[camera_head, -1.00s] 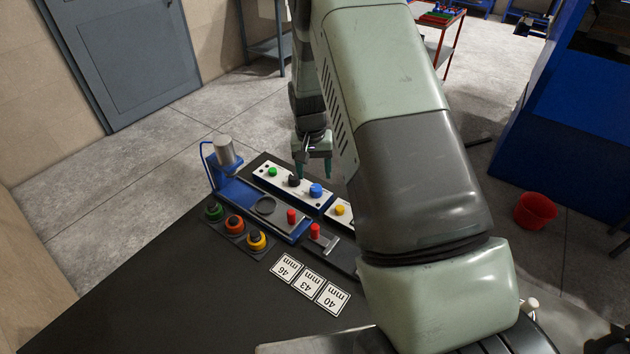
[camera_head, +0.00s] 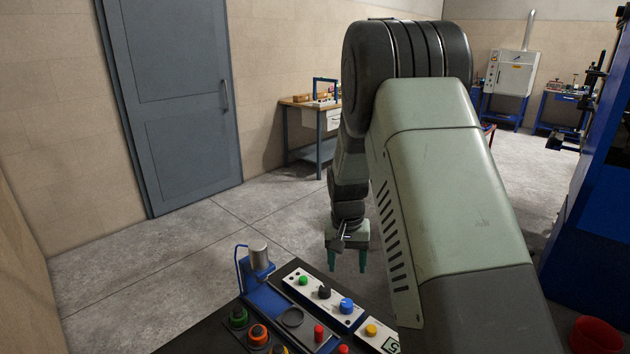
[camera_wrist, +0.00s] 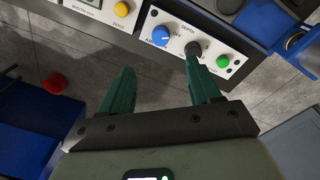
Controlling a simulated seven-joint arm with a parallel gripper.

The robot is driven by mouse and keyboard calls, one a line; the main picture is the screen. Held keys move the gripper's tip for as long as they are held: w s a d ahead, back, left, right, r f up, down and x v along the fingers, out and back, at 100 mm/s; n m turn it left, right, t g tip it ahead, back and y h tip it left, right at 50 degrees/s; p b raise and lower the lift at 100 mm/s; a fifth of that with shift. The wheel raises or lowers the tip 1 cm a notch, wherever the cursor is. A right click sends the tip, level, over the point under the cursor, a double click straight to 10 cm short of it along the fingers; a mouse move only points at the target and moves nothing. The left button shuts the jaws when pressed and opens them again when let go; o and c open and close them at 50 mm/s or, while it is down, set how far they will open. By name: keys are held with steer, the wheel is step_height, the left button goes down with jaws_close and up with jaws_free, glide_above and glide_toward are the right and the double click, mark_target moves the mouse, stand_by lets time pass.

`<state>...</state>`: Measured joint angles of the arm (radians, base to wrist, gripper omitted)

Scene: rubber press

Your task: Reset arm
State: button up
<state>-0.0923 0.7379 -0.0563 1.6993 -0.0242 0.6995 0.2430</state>
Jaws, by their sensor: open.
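My gripper (camera_head: 347,262) hangs pointing down in the head view, above and beyond the far edge of the bench. Its two green fingers are apart, with nothing between them. In the wrist view my gripper (camera_wrist: 160,80) also shows open and empty. Its fingers point toward the white depth control panel (camera_wrist: 172,22), which carries a blue knob (camera_wrist: 160,35), a black knob (camera_wrist: 193,49) and a green button (camera_wrist: 223,61). The right finger overlaps the black knob's edge in this view; I cannot tell the gap.
The dark bench (camera_head: 205,337) holds a blue fixture with a metal cylinder (camera_head: 258,258), coloured buttons and a yellow knob (camera_head: 371,330). A large blue machine (camera_head: 600,230) stands right, with a red bucket (camera_head: 597,335) on the floor. Open floor lies beyond the bench.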

steer(key=s+r+t, duration=0.1)
steer(key=s+r, duration=0.3)
steer(key=r, duration=0.3)
steer(key=s+r+n+t, duration=0.1)
steer(key=s+r, duration=0.3)
steer(key=r, duration=0.4)
steer(key=s+r+t, duration=0.1)
steer(key=s+r, duration=0.4)
steer(key=r, duration=0.2)
steer(key=s+r+t, duration=0.1)
steer(key=s+r, duration=0.1)
steer(key=s, duration=0.7)
steer(key=s+d+r+n+t, duration=0.1)
steer(key=s+r, duration=0.2)
steer(key=s, duration=0.6)
steer(key=shift+r+t+y, duration=0.25)
steer(key=shift+t+y, duration=0.05)
steer(key=shift+d, duration=0.1)
